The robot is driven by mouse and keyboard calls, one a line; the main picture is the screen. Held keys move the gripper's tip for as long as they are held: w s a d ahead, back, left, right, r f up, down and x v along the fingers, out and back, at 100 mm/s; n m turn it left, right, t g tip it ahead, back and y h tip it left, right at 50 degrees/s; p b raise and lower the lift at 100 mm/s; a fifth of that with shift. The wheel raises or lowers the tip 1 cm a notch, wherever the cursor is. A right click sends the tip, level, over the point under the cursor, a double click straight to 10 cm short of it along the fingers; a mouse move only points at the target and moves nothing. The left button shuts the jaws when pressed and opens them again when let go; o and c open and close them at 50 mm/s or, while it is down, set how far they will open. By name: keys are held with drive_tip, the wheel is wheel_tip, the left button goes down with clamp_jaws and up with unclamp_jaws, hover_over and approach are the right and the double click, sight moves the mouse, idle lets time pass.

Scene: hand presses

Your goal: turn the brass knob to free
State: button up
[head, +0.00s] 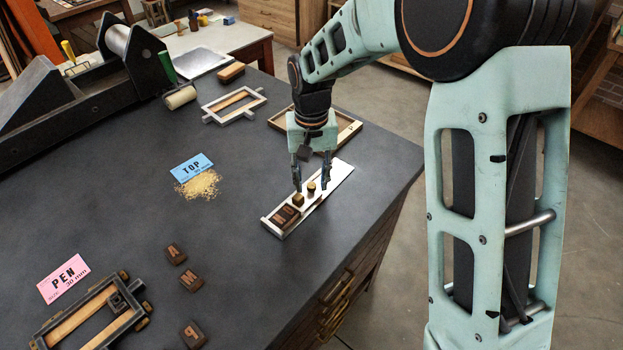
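A small brass knob (311,187) stands on a silver composing stick (338,178) near the right edge of the dark bench. A brass block (298,199) sits beside it, against dark letter blocks (285,215) in the stick's near-left end. My gripper (311,188) points down over the stick. Its two fingers are apart, one on each side of the knob in the picture. Gaps show between the fingers and the knob, so it looks open and empty. I cannot tell the exact fingertip height above the stick. No writing marking a free position is readable.
A wooden tray (347,133) lies just behind the stick. Loose letter blocks (176,254) and a clamped frame (90,318) lie at front left. A black press (60,100) stands back left.

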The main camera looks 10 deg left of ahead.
sight(312, 185)
wheel_tip(312, 185, up, 12)
idle(0.7)
idle(0.4)
